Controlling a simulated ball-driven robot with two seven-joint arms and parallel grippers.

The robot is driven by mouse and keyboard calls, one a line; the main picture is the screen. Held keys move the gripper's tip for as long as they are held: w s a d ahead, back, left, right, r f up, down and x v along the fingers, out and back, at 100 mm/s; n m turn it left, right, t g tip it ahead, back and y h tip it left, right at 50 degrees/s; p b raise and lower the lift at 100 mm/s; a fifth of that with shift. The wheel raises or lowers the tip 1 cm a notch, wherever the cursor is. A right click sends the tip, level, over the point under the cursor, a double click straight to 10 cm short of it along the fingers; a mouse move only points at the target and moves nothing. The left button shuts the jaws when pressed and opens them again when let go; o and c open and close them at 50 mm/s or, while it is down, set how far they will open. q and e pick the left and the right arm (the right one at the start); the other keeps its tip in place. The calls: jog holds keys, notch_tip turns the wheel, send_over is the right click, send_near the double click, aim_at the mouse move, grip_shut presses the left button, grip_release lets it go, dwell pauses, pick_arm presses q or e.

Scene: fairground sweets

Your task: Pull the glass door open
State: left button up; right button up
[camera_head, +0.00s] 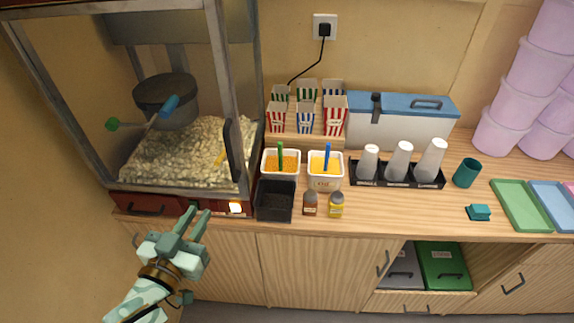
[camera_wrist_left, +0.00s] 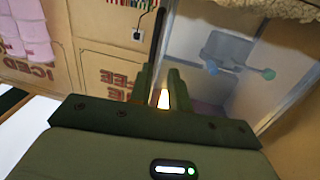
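The popcorn machine's glass door (camera_head: 178,110) is at the left of the head view, metal-framed and apparently closed. Its dark upright handle (camera_head: 233,151) is on the door's right side. My left gripper (camera_head: 195,217) is in front of the machine's red base, below and to the left of the handle and apart from it. In the left wrist view, the gripper (camera_wrist_left: 161,85) has its two fingers apart with nothing between them. The dark handle (camera_wrist_left: 158,45) shows beyond the fingers, beside the glass (camera_wrist_left: 200,85). My right gripper is not in view.
The machine holds popcorn (camera_head: 185,155) and a dark kettle (camera_head: 166,100). A black bin (camera_head: 275,201) and two small bottles, brown (camera_head: 310,204) and yellow (camera_head: 336,206), stand on the counter right of the machine. The space in front of the counter looks clear.

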aim_at(228, 155)
pick_arm(q)
jog(key=shift+t+h, duration=0.3)
jog(key=r+x, duration=0.1)
jog(key=x, duration=0.4)
jog(key=r+p+x, duration=0.1)
jog(key=x, duration=0.4)
jog(key=r+p+x, duration=0.1)
jog(key=x, duration=0.4)
jog(key=shift+w+d+r, duration=0.25)
jog(key=shift+w+d, duration=0.2)
jog(key=shift+w, duration=0.15)
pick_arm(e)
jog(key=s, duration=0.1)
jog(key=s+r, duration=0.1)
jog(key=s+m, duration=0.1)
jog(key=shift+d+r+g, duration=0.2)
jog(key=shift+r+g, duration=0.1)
pick_arm(q)
grip_shut()
